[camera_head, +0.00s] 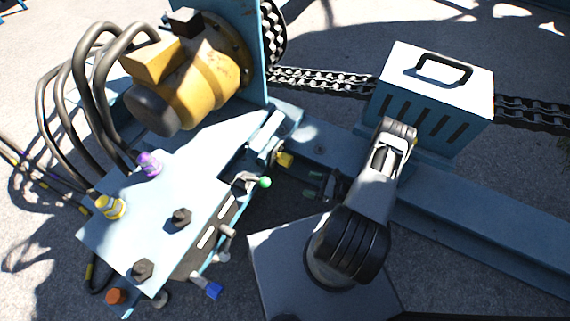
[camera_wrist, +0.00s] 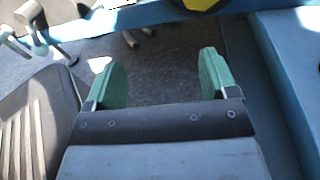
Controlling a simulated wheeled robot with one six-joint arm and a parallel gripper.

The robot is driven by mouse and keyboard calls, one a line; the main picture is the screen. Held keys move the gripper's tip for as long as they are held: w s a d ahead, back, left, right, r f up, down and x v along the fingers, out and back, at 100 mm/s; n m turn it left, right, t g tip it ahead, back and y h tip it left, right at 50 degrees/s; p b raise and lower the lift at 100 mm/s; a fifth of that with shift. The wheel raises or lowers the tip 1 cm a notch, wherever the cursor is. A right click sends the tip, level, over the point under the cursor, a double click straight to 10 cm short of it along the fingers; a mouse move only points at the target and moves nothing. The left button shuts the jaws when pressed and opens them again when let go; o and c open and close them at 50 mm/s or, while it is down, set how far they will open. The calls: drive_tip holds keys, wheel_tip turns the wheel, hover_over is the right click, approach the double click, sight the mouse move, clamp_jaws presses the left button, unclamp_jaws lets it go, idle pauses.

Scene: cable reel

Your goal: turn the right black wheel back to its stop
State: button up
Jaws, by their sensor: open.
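Two black wheels sit on top of the light blue valve block (camera_head: 140,205) in the head view. The right black wheel (camera_head: 181,217) is near the middle of the block. The other black wheel (camera_head: 143,268) is nearer the front edge. My gripper (camera_head: 311,184) is right of the block, beyond its row of levers, well apart from both wheels. In the wrist view my gripper (camera_wrist: 162,75) has its two green fingers wide apart, with nothing between them. Neither wheel shows in the wrist view.
Levers with a green knob (camera_head: 265,182) and a blue knob (camera_head: 213,291) stick out from the block's right side. Hoses join a purple fitting (camera_head: 149,163) and a yellow fitting (camera_head: 110,207). A yellow motor (camera_head: 205,70) stands behind. A vented box (camera_head: 425,105) is at the right.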

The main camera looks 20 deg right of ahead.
sight(285, 160)
drive_tip(key=w+d+r+m+t+h, duration=0.1)
drive_tip(key=w+d+r+t, duration=0.1)
drive_tip(key=w+t, duration=0.15)
drive_tip(key=shift+g, duration=0.55)
drive_tip(key=b+x, duration=0.1)
drive_tip(key=x, duration=0.5)
drive_tip(key=b+x, duration=0.1)
drive_tip(key=x, duration=0.6)
drive_tip(key=shift+w+d+f, duration=0.1)
drive_tip(key=shift+d+f, duration=0.05)
drive_tip(key=shift+f, duration=0.05)
drive_tip(key=c, duration=1.2)
drive_tip(key=shift+d+b, duration=0.1)
drive_tip(key=shift+b, duration=0.2)
